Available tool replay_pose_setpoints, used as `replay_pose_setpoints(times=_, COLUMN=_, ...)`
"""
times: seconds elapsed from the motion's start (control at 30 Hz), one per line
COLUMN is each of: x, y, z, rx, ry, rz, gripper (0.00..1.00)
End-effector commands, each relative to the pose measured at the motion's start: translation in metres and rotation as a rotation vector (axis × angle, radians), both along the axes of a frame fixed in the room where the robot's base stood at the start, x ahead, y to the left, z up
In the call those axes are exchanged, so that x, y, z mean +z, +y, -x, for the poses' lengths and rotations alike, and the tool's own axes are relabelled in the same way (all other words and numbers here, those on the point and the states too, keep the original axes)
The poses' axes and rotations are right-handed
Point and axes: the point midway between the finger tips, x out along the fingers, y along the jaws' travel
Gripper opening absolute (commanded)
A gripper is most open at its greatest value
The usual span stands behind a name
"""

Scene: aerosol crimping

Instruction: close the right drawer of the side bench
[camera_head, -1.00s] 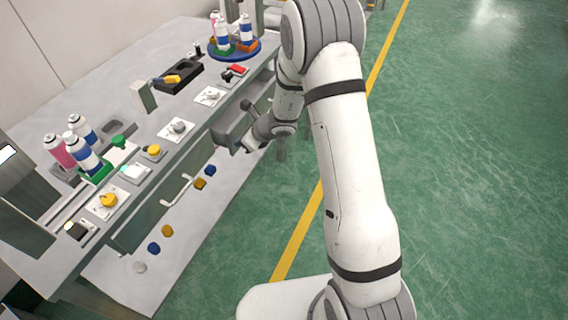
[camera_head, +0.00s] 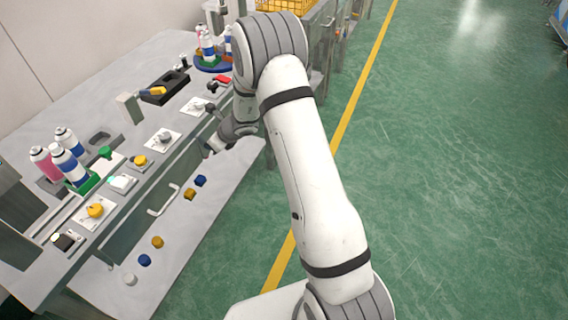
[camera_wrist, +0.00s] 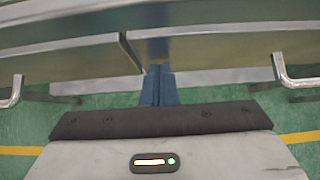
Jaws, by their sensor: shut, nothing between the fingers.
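The right drawer's grey front (camera_wrist: 220,47) fills the right part of the wrist view, with its metal handle (camera_wrist: 288,74) at the right edge. The left drawer's front (camera_wrist: 70,65) is beside it, with its own handle (camera_wrist: 12,92).
The side bench (camera_head: 160,65) carries spray cans (camera_head: 68,160), a black tray (camera_head: 165,92) and several small parts. Green floor (camera_head: 450,180) to the right is free.

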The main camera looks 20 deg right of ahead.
Motion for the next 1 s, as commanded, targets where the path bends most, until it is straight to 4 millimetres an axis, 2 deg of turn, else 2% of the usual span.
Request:
replay_pose_setpoints(times=0.03, x=0.006, y=0.001, z=-0.006, rx=-0.004, ry=-0.015, rz=-0.006, gripper=0.0)
replay_pose_setpoints(times=0.17, x=0.005, y=-0.006, z=-0.001, rx=-0.004, ry=-0.015, rz=-0.005, gripper=0.0)
replay_pose_setpoints(times=0.37, x=0.001, y=-0.032, z=0.021, rx=-0.002, ry=-0.009, rz=-0.004, gripper=0.0)
replay_pose_setpoints(times=0.4, x=0.017, y=-0.037, z=0.025, rx=-0.001, ry=-0.011, rz=-0.003, gripper=0.0)
replay_pose_setpoints(times=0.6, x=0.049, y=-0.061, z=0.049, rx=0.001, ry=-0.009, rz=-0.003, gripper=0.0)
replay_pose_setpoints(times=0.8, x=0.068, y=-0.076, z=0.064, rx=0.001, ry=-0.007, rz=-0.002, gripper=0.0)
replay_pose_setpoints(times=1.0, x=0.073, y=-0.081, z=0.069, rx=0.003, ry=-0.004, rz=-0.002, gripper=0.0)
